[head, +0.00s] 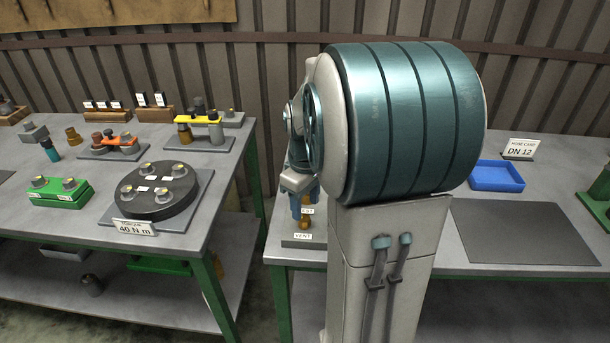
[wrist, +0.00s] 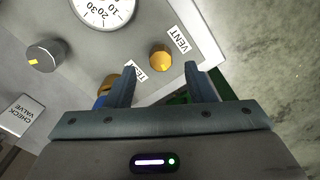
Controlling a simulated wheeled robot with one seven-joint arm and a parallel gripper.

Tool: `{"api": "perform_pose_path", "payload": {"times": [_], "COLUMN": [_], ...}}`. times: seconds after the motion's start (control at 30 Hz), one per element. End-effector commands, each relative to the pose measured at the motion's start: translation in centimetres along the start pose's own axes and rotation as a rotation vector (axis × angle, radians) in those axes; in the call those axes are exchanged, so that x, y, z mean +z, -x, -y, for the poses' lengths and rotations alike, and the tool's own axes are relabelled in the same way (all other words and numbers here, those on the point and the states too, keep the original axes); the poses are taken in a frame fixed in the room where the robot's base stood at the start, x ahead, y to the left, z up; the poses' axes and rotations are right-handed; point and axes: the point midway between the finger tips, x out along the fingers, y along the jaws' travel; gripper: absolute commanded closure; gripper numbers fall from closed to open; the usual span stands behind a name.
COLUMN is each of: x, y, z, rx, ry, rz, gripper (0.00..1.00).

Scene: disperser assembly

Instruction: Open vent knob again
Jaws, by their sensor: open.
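The vent knob (wrist: 160,57) is a round brass-yellow knob on a grey panel in the wrist view, beside the VENT label (wrist: 178,40). My gripper (wrist: 159,67) is open, with one finger on each side of the knob's line. The knob appears at the gap between the fingertips; I cannot tell whether the fingers touch it. In the head view my gripper (head: 305,207) points down above the VENT label (head: 303,236) on the right bench, and my arm hides most of the panel.
A gauge (wrist: 103,10), a grey knob (wrist: 43,56) and a CHECK VALVE label (wrist: 22,115) are on or near the panel. A blue and yellow part sits partly hidden behind the left finger. A blue tray (head: 496,176) and dark mat (head: 523,232) lie farther right.

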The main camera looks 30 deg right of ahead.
Motion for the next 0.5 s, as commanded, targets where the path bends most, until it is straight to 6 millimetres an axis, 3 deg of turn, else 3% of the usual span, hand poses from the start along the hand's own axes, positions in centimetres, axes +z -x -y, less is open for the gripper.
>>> {"api": "perform_pose_path", "payload": {"times": [0.2, 0.5], "x": [-0.1, -0.1], "y": [5.3, 9.2], "z": [-0.1, 0.0], "rx": [0.004, 0.001], "ry": [0.001, 0.002], "rz": [-0.005, -0.002], "gripper": [0.51, 0.51]}}
